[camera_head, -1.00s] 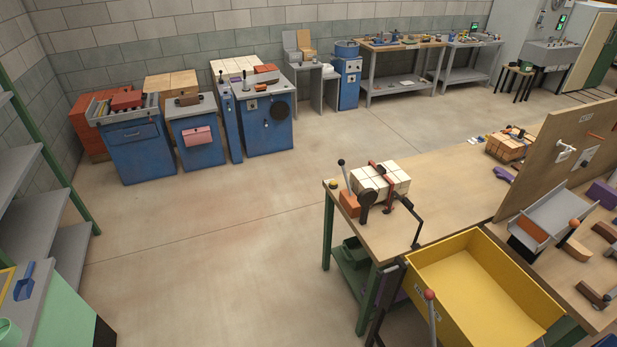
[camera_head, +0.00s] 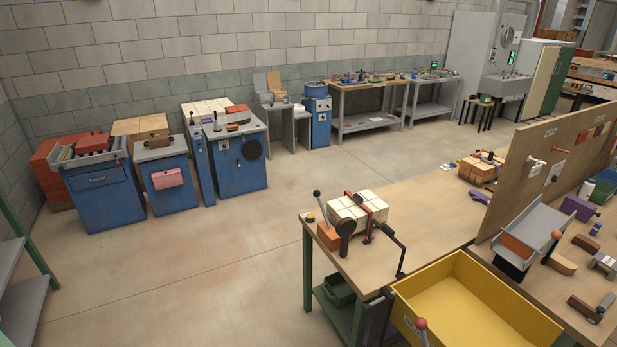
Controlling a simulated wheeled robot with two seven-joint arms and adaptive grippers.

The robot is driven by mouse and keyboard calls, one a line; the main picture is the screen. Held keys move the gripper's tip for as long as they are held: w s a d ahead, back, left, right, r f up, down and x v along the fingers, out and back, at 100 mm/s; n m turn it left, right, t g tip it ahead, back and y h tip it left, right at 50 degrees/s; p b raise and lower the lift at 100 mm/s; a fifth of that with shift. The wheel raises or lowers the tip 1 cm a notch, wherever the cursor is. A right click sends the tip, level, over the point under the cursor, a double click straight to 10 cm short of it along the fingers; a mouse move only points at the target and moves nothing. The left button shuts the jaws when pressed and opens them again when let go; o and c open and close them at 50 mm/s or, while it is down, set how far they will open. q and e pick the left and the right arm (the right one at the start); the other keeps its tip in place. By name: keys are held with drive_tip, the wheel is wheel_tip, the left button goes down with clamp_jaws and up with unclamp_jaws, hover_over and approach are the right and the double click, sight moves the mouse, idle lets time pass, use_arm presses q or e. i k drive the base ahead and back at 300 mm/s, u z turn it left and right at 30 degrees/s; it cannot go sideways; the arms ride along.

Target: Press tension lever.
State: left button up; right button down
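Several levers show, and I cannot tell which is the tension lever. A lever with a dark knob (camera_head: 318,206) stands upright beside an orange brick (camera_head: 328,236) at the wooden workbench's left end. Next to it a pack of pale bricks (camera_head: 357,208) has a red strap or clamp (camera_head: 375,207) around it. A black disc-shaped part (camera_head: 346,228) and a bent black crank (camera_head: 392,247) are in front of the pack. A red-knobbed lever (camera_head: 422,332) rises at the yellow bin's near left corner. Neither of my grippers is in view.
A yellow bin (camera_head: 470,300) stands at the workbench's (camera_head: 420,205) front. An upright board (camera_head: 535,180) crosses the bench on the right. Blue machines (camera_head: 240,160) line the back wall. The floor (camera_head: 180,270) left of the bench is clear. Grey shelves (camera_head: 22,300) stand at the left edge.

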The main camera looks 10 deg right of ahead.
sight(316, 194)
drive_tip(key=u, duration=0.05)
drive_tip(key=i, duration=1.2)
